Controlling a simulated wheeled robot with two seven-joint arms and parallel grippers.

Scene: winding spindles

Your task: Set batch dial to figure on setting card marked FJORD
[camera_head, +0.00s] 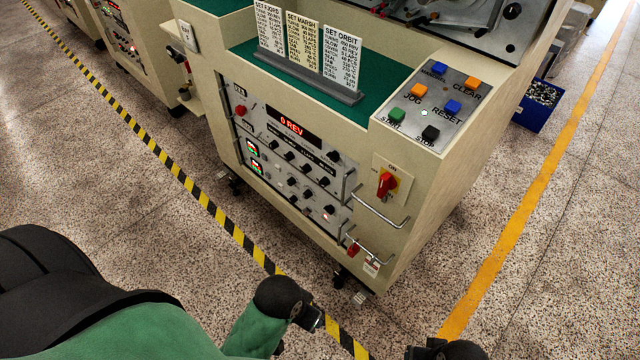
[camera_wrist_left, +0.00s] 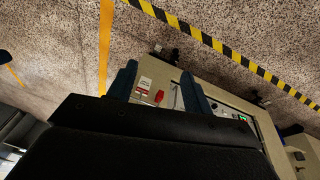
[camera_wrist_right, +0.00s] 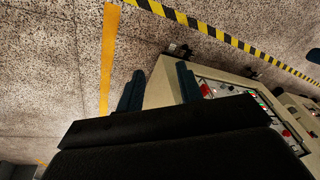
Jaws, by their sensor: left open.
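The setting card marked FJORD (camera_head: 268,28) stands leftmost in a grey holder on the machine's green top; its small figures are hard to read. The control panel (camera_head: 268,165) on the machine's front carries several black dials (camera_head: 304,168); their labels are too small to tell which is the batch dial. A red-lit display (camera_head: 291,127) above them reads 0 REV. My left gripper (camera_wrist_left: 157,88) is open and empty, low in front of the machine and apart from the panel. My right gripper (camera_wrist_right: 158,87) is open and empty; only its wrist shows at the head view's bottom edge.
Two other cards (camera_head: 342,58) share the holder. A push-button plate (camera_head: 430,105) is at the right, above a red rotary switch (camera_head: 386,184). Metal handles (camera_head: 380,210) stick out from the front. Speckled floor lies clear between me and the machine, crossed by striped tape (camera_head: 190,185).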

